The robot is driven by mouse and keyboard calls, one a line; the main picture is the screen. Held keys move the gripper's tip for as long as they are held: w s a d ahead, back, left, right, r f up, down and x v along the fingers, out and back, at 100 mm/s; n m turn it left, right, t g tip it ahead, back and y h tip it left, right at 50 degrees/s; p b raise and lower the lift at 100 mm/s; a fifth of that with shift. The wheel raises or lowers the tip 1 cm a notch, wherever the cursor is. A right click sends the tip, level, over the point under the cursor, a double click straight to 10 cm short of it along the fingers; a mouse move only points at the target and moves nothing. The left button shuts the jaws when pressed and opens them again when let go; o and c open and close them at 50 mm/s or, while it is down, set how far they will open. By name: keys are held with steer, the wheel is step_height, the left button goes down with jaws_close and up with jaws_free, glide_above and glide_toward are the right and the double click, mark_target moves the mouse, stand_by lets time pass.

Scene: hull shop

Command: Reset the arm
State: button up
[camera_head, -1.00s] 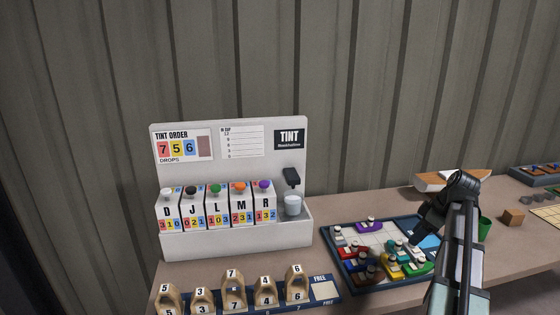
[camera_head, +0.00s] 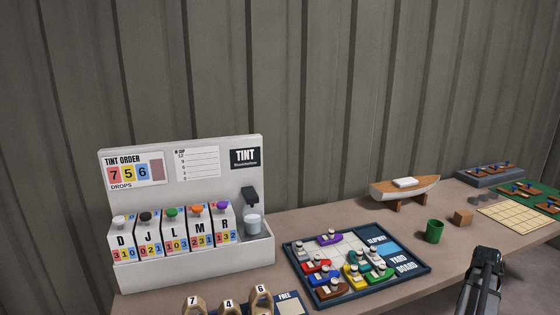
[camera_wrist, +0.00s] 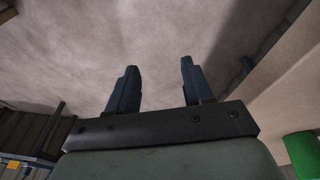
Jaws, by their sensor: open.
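My gripper (camera_head: 488,262) is at the lower right in the head view, in front of the bench edge and apart from everything on the bench. In the wrist view its two dark fingers (camera_wrist: 157,85) stand well apart with nothing between them. A plain, pale surface fills the background behind them. Most of my arm is outside the head view.
The yard board (camera_head: 421,266) with several coloured boats lies mid-bench. The tint station (camera_head: 190,277) stands left, with numbered wooden blocks (camera_head: 262,300) before it. A green cup (camera_head: 434,231), brown cube (camera_head: 463,217) and model boat (camera_head: 405,189) sit right of the board.

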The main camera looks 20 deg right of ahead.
steer(key=s+d+f+m+g, duration=0.1)
steer(key=s+d+f+m, duration=0.1)
steer(key=s+f+m, duration=0.55)
steer(key=w+a+f+n, duration=0.3)
steer(key=w+a+f, duration=0.3)
steer(key=a+f, duration=0.3)
steer(key=w+a+f+n, duration=0.3)
steer(key=w+a+f, duration=0.25)
steer(key=a, duration=0.45)
steer(key=w+a+f+n+y, duration=0.1)
steer(key=a+f+n, duration=0.1)
steer(key=a+f, duration=0.5)
steer(key=a+f+n+y, duration=0.1)
steer(key=a+f+n, duration=0.15)
steer(key=a, duration=0.95)
steer(key=s+a+f+n+g, duration=0.1)
steer(key=s+a+f+n, duration=0.25)
steer(key=a, duration=0.55)
steer(key=s+a+f+n, duration=0.2)
steer(key=s+a+f, duration=0.15)
steer(key=a, duration=0.65)
steer(key=s+a+n+g, duration=0.4)
steer(key=s+a+n, duration=0.2)
steer(key=s+a, duration=0.4)
steer(key=shift+s+r+g+y, duration=0.3)
steer(key=shift+s+r, duration=0.15)
steer(key=shift+s, duration=0.75)
